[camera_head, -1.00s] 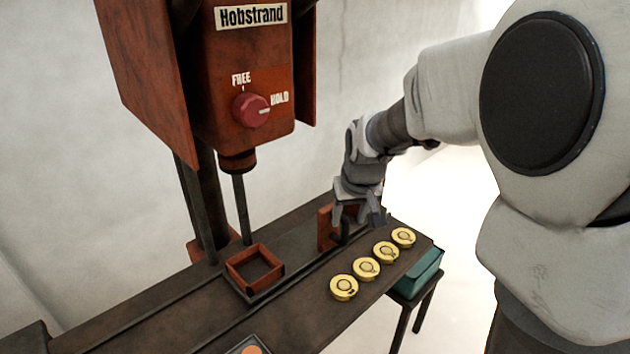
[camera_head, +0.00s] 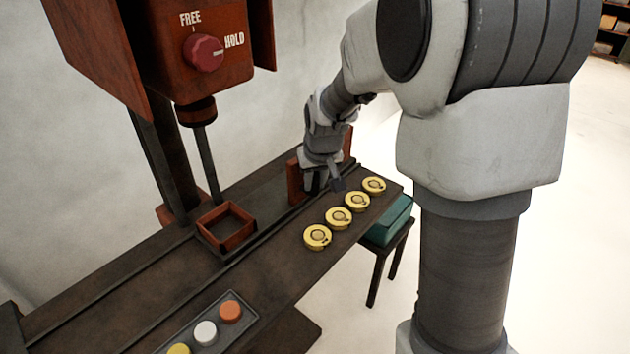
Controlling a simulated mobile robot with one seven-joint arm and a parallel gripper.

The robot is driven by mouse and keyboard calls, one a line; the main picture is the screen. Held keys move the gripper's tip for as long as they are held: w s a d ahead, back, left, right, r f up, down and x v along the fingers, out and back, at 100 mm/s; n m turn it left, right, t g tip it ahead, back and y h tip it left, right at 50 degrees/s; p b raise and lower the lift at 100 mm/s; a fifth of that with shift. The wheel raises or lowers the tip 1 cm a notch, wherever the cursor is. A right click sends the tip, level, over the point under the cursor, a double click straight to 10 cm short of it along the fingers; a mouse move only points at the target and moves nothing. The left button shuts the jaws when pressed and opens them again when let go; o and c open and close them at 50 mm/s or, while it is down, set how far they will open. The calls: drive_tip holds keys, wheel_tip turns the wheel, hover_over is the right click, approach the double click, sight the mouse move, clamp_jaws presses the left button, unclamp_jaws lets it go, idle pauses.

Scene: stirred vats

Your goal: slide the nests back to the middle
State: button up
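A red square open-topped nest (camera_head: 226,227) sits on the dark rail bench (camera_head: 110,292), below and a little right of the press's rod (camera_head: 206,165). A second red piece (camera_head: 296,182), perhaps another nest, stands farther along the rail to the right, partly hidden by my gripper. My gripper (camera_head: 325,186) points down right at this second piece. Its fingers overlap the piece in view, so I cannot tell whether they hold anything or how far they are open.
Several yellow round pieces (camera_head: 339,218) stand in a row on the bench's front edge, close to my gripper. A button panel (camera_head: 206,331) is at the bench's near end. A teal box (camera_head: 389,221) rests on a stool beyond the right end. Pale floor lies to the right.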

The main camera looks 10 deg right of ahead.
clamp_jaws()
idle(0.8)
drive_tip(key=shift+s+a, duration=0.1)
idle(0.4)
